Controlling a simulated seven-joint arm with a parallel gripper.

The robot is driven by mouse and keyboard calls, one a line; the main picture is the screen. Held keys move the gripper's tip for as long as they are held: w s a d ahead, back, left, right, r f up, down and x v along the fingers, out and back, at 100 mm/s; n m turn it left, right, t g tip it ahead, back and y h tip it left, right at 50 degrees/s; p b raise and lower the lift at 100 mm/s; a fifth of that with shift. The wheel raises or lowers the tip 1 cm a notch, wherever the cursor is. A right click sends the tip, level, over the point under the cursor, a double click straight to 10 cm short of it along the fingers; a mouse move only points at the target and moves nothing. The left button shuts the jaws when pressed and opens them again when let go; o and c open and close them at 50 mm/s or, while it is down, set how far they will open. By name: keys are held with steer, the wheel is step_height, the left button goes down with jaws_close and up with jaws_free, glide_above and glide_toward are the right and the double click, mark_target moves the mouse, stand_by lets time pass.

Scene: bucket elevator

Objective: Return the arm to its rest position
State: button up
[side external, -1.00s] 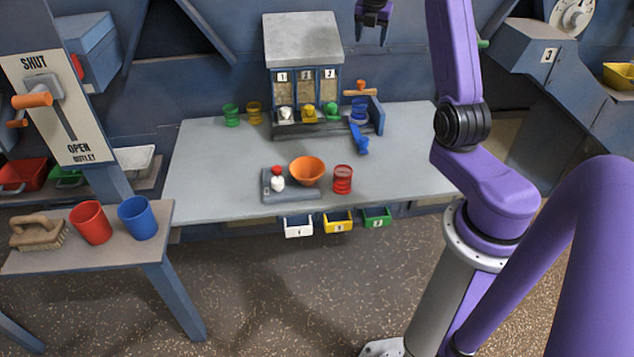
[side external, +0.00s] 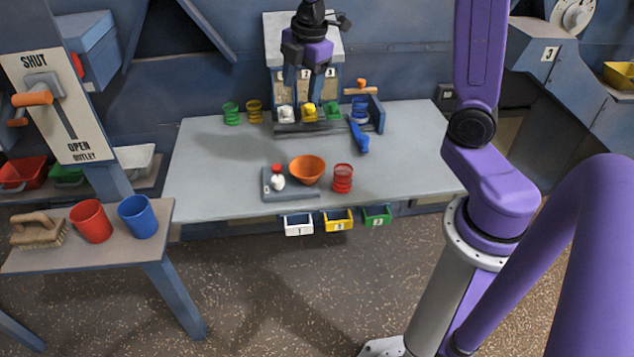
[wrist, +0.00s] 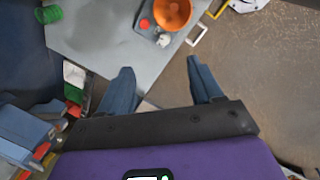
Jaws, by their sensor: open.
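My gripper (side external: 305,70) hangs high in front of the grey-topped dispenser (side external: 297,42) at the back of the table. In the wrist view its two blue fingers (wrist: 159,75) are spread wide with nothing between them. Below the fingers lie the table's edge and the speckled floor. My purple arm rises at the right of the side view and its top is out of frame.
The table (side external: 225,160) holds an orange bowl (side external: 307,170), a red cup (side external: 343,178) and a blue scoop (side external: 358,138). A side bench (side external: 110,245) bears red and blue cups.

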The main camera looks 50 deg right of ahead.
steer(key=s+a+f+m+g, duration=0.1)
steer(key=s+a, duration=0.3)
steer(key=s, duration=0.3)
steer(key=s+a+m, duration=0.1)
steer(key=s+a, duration=0.4)
steer(key=s, duration=0.2)
steer(key=s+f+m+g, duration=0.1)
steer(key=s+f+m, duration=0.1)
steer(key=s, duration=1.1)
steer(key=shift+s+d+f+y, duration=0.3)
steer(key=shift+s+d+f, duration=0.05)
steer(key=shift+d+f, duration=0.1)
